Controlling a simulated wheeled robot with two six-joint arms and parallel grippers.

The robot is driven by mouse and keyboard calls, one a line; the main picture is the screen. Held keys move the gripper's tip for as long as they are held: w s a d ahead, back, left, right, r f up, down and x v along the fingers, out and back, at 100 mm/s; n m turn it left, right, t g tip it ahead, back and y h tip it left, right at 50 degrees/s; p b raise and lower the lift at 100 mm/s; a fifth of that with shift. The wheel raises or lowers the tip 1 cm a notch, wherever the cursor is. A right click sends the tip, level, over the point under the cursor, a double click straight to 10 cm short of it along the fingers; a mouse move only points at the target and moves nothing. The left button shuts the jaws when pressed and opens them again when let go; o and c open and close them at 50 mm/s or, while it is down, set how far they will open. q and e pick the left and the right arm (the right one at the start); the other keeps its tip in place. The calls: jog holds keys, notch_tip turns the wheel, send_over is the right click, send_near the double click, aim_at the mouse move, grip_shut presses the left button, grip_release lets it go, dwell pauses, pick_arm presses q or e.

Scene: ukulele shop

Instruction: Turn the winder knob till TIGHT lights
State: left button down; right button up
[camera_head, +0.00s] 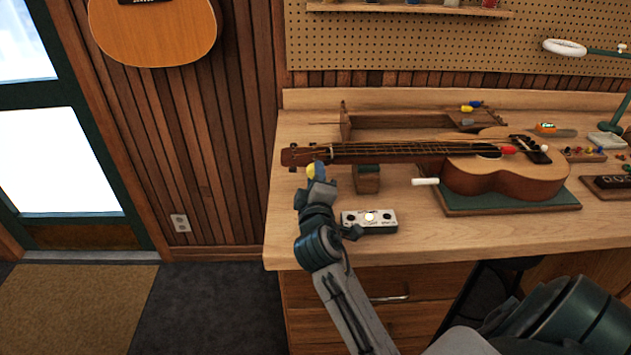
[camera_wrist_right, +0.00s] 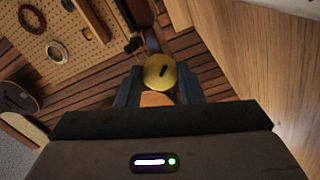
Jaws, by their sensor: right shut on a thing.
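The ukulele (camera_head: 508,178) lies on its back on a green-topped wooden cradle, its neck pointing left to the headstock (camera_head: 296,156). A yellow winder knob (camera_head: 311,170) is at the headstock. My right gripper (camera_head: 317,180) is at this knob. In the right wrist view the round yellow knob (camera_wrist_right: 160,72), with a dark slot-like mark, sits between the fingertips of my right gripper (camera_wrist_right: 159,85), which is shut on it. A small light-coloured box (camera_head: 383,217) on the bench in front of the neck has a bright white spot; its lettering is unreadable. My left gripper is out of view.
The wooden bench (camera_head: 440,236) has a block (camera_head: 367,180) under the neck and a white rod (camera_head: 425,182) by the cradle. A shallow wooden tray is behind the neck. Small parts lie at the right. The bench front between box and cradle is clear.

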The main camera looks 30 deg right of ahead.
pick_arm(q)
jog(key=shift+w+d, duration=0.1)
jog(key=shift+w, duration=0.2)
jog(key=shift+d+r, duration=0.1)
pick_arm(e)
jog(key=o, duration=0.7)
